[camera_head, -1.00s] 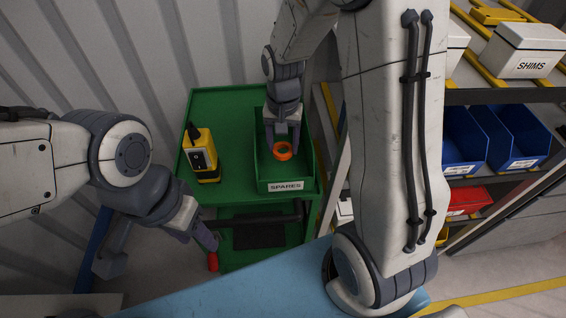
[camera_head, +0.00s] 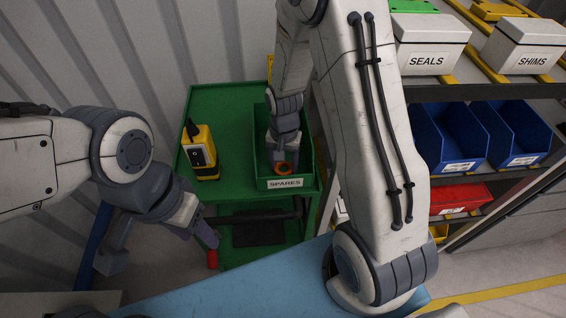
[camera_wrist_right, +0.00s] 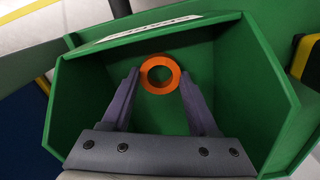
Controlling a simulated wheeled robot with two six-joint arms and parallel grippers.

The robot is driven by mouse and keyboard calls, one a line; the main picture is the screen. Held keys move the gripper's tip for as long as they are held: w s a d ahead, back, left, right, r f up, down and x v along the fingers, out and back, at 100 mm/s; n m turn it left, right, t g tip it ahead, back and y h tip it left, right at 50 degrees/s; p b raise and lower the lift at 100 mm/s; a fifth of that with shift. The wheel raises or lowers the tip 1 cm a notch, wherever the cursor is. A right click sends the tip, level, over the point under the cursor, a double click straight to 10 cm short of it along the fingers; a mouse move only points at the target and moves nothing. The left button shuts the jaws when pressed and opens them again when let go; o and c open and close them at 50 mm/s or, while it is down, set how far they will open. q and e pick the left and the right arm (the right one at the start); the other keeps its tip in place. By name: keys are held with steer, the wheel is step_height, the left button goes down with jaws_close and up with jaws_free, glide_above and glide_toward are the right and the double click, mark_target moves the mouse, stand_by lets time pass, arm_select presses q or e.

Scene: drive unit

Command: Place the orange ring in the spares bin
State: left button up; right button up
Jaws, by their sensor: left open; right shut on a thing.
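The orange ring (camera_head: 284,169) is between the fingertips of my right gripper (camera_head: 280,164), which is shut on it. In the right wrist view the ring (camera_wrist_right: 160,74) shows as a flat open circle with a finger on each side (camera_wrist_right: 160,82). The gripper and ring are inside the green spares bin (camera_head: 261,177), near its labelled front wall. I cannot tell whether the ring touches the bin floor. The bin's green walls (camera_wrist_right: 262,95) surround them in the wrist view. My left gripper (camera_head: 207,238) is open and empty at the cart's front left, above a red handle.
The bin stands on a green cart (camera_head: 228,120). A yellow and black device (camera_head: 203,155) stands to its left. At right, shelves hold blue bins (camera_head: 450,140), a red bin (camera_head: 458,198) and white boxes (camera_head: 432,45). A blue surface (camera_head: 235,285) lies in front.

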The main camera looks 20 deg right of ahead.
mark_target(283, 167)
steer(key=shift+f, duration=0.2)
steer(key=o, duration=1.3)
steer(key=shift+r, duration=0.1)
step_height(283, 167, up, 12)
steer(key=s+a+r+n, duration=0.2)
steer(key=s+a+n, duration=0.2)
steer(key=s, duration=0.2)
steer(key=s+a+r+n, duration=0.1)
steer(key=s+a+n, duration=0.4)
steer(key=s, duration=0.2)
steer(key=s+a+r+n+y, duration=0.1)
steer(key=s+a+r+n, duration=0.1)
steer(key=s+a+n, duration=0.2)
steer(key=shift+s+a+r+n, duration=0.1)
steer(key=shift+s+n, duration=0.1)
steer(key=shift+s, duration=0.35)
steer(key=shift+s+a+r+n, duration=0.1)
steer(key=shift+s+r+n, duration=0.1)
steer(key=shift+s, duration=0.4)
steer(key=shift+s+r+n, duration=0.1)
steer(key=shift+s+n, duration=0.1)
steer(key=shift+s, duration=0.35)
